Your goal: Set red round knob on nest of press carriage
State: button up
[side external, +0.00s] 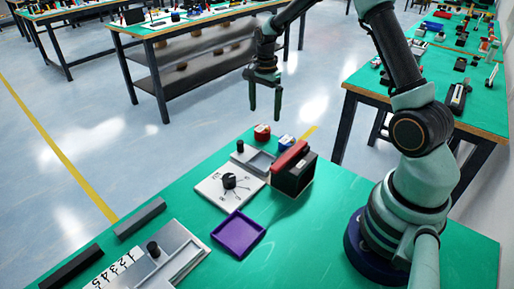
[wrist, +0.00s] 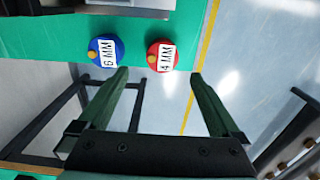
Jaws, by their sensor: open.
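The red round knob (side external: 262,132) stands on the green bench near its far edge. In the wrist view the red knob (wrist: 153,60) has a white label reading 4 MM and lies between and just beyond my fingertips. My gripper (side external: 265,116) is open and empty, above the far bench edge; its two fingers also show in the wrist view (wrist: 159,74). A grey tray-like piece with a black post (side external: 262,163), possibly the press carriage, sits beside a black block with a red top (side external: 293,172). I cannot make out its nest clearly.
A blue round knob (side external: 286,142), labelled 6 MM in the wrist view (wrist: 118,46), stands close beside the red one. A white dial plate (side external: 215,199), a purple tray (side external: 240,240) and a numbered grey slide (side external: 178,262) lie nearer.

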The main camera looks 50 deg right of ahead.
aim_at(263, 128)
jog(key=shift+w+f, duration=0.2)
jog(key=shift+f, duration=3)
grip_shut()
jog(key=shift+r, duration=0.15)
